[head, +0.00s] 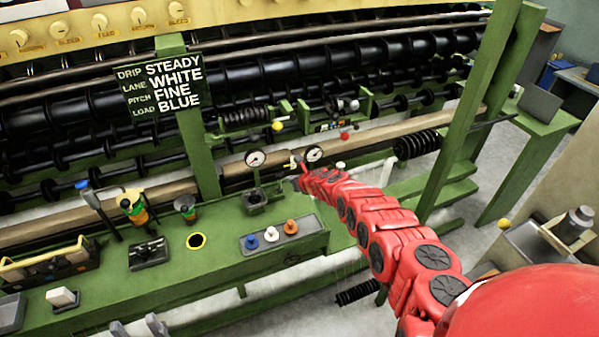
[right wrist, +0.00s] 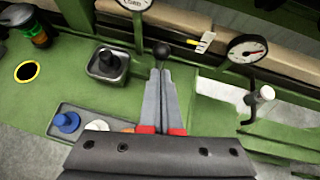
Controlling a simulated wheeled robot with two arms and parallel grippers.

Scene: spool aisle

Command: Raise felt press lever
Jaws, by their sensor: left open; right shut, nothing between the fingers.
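I see no label that marks the felt press lever. In the right wrist view a black ball knob (right wrist: 162,48) shows just beyond the tips of my right gripper (right wrist: 161,72); I cannot tell whether they touch. A lever with a white knob (right wrist: 265,93) stands to the right, below a gauge (right wrist: 247,48). The white knob also shows in the head view (head: 340,165). My right gripper (head: 297,183) is shut and empty, over the far edge of the green bench. My left gripper (head: 138,328) is open and empty at the bottom left, only its fingers showing.
The green bench (head: 215,265) holds a tray with blue, white and orange knobs (head: 270,236), a square black fixture (head: 256,198) and a yellow-rimmed hole (head: 195,241). Black rollers (head: 300,70) and green posts (head: 470,110) stand behind. A sign (head: 160,88) hangs at left.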

